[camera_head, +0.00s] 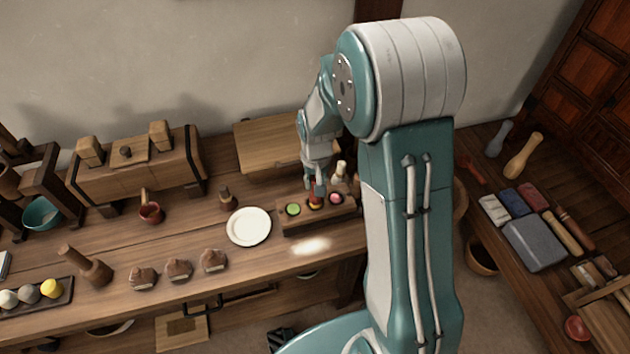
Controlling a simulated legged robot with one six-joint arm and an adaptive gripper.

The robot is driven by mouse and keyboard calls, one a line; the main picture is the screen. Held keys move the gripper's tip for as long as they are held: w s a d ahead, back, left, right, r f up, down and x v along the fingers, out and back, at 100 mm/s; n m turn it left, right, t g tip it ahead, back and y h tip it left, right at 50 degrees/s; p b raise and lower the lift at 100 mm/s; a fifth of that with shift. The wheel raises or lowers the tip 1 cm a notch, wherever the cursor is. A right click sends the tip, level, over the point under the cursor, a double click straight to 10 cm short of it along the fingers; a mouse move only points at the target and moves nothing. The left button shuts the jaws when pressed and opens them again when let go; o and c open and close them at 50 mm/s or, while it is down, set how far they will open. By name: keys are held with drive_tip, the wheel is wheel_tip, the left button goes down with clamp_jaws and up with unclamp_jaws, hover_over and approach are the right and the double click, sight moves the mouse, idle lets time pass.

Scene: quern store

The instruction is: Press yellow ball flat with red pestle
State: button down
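A dark wooden block (290,226) with several round hollows lies near the table's front edge. A green ball or disc (293,209) is in its left hollow and a pink one (336,198) in its right. My gripper (316,187) points down over the middle hollow, its fingers on either side of an upright red pestle (316,197). The pestle's lower end is at the middle hollow, where a little yellow (316,206) shows. Whether that yellow is round or flat is too small to tell. Another yellow ball (52,288) sits in a dark tray (28,304) at the far left.
A white plate (249,226) lies left of the block. A brown stamp (227,198) and a cream-topped tool (341,171) stand nearby. Several brown lumps (179,269) line the front edge. A wooden board (275,140) lies behind. My arm hides the table's right end.

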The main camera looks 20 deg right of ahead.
drive_tip(key=shift+d, duration=0.55)
drive_tip(key=shift+a, duration=0.1)
drive_tip(key=shift+a+f, duration=0.25)
drive_tip(key=shift+f, duration=0.05)
drive_tip(key=shift+d, duration=0.45)
drive_tip(key=shift+a+f, duration=0.1)
drive_tip(key=shift+f, duration=0.15)
drive_tip(key=shift+r, duration=0.15)
